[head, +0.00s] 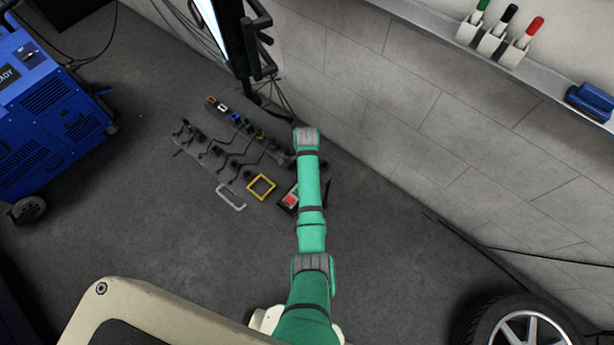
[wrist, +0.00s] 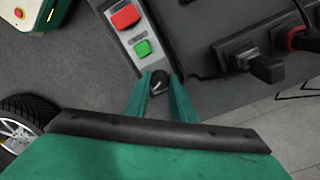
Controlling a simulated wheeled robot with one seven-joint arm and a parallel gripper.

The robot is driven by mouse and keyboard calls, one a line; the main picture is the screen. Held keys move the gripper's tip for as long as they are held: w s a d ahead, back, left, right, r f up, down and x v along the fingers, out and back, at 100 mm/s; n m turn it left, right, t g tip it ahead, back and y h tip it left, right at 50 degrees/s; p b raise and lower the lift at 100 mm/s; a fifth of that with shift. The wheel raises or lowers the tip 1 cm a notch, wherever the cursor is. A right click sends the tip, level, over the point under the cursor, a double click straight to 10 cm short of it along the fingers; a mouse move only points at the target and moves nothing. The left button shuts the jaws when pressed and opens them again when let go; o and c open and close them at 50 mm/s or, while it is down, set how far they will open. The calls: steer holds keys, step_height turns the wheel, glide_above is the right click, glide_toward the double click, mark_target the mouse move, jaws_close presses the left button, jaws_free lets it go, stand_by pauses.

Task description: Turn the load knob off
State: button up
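The load knob (wrist: 160,81) is a small black knob with a pale mark at the lower end of a light grey control panel (wrist: 127,45). A red button (wrist: 125,16) and a green button (wrist: 143,48) sit above it on the panel. My gripper (wrist: 162,78) has its two green fingers apart, with the fingertips on either side of the knob in the wrist view. Contact with the knob cannot be made out. In the head view the red button (head: 291,199) shows just left of my green arm, which hides the knob and my gripper.
Black connectors (wrist: 265,68) sit right of the panel in the wrist view. The head view shows a board with cables and a yellow square frame (head: 261,187), a blue machine (head: 45,105) at left, a wall at right and a tyre (head: 520,325) at lower right.

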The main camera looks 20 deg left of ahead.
jaws_close()
steer(key=shift+n, duration=0.3)
steer(key=n, duration=1.2)
steer(key=shift+n, duration=0.3)
steer(key=n, duration=0.3)
steer(key=shift+n, duration=0.3)
steer(key=n, duration=0.3)
steer(key=shift+d+n, duration=0.1)
steer(key=shift+n, duration=0.2)
steer(key=n, duration=0.6)
steer(key=shift+n, duration=0.4)
